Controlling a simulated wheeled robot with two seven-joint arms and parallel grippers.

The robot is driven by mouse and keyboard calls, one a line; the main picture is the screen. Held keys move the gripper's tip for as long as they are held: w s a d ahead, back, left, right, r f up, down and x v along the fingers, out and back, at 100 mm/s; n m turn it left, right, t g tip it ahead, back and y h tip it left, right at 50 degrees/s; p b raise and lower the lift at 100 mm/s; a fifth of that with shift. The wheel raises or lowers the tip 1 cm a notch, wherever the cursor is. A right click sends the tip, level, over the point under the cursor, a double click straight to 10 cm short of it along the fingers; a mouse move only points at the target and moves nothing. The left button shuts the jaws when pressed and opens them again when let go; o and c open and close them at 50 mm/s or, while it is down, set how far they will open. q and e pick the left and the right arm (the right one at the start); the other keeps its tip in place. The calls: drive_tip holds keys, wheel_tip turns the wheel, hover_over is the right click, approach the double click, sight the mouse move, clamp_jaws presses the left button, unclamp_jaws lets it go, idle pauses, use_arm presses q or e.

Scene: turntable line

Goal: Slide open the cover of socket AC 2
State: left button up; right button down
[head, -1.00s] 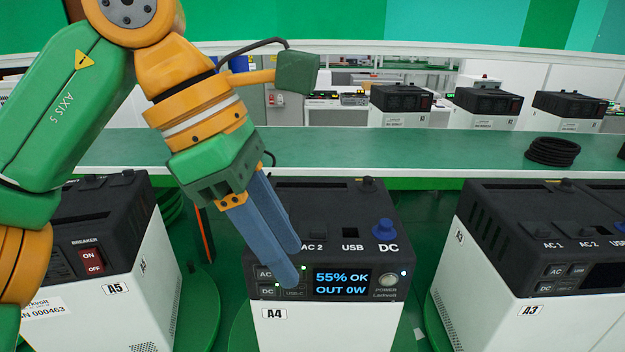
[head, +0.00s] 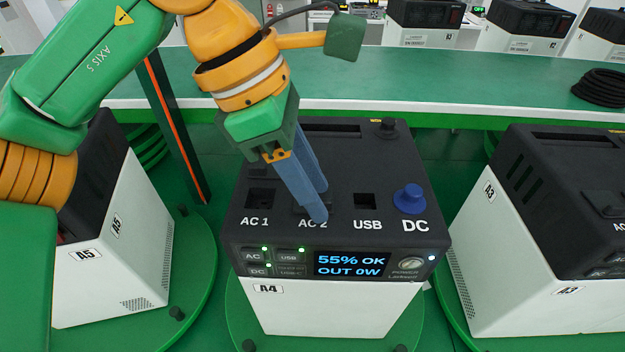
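The unit A4 (head: 340,305) stands upright in the middle with its black top facing me. The AC 2 socket area (head: 301,212) is on that top, above its white label. Its cover is dark and mostly hidden behind my fingers, so I cannot tell how far it is open. My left gripper (head: 320,204) points down with its two blue fingers close together, no clear gap between them. The fingertips are over AC 2, at or just above the surface; contact is unclear. My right gripper is not in view.
On the same top are AC 1 (head: 261,198), a dark opening, the USB port (head: 365,201) and a blue DC plug (head: 409,198). Unit A5 (head: 112,260) stands left and unit A3 (head: 510,250) right. A green counter (head: 470,90) runs behind, with a black cable coil (head: 601,88).

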use_arm(q)
drive_tip(key=shift+s+r, duration=0.1)
drive_tip(key=shift+s, duration=0.1)
clamp_jaws()
drive_tip(key=shift+w+r, duration=0.1)
idle(1.0)
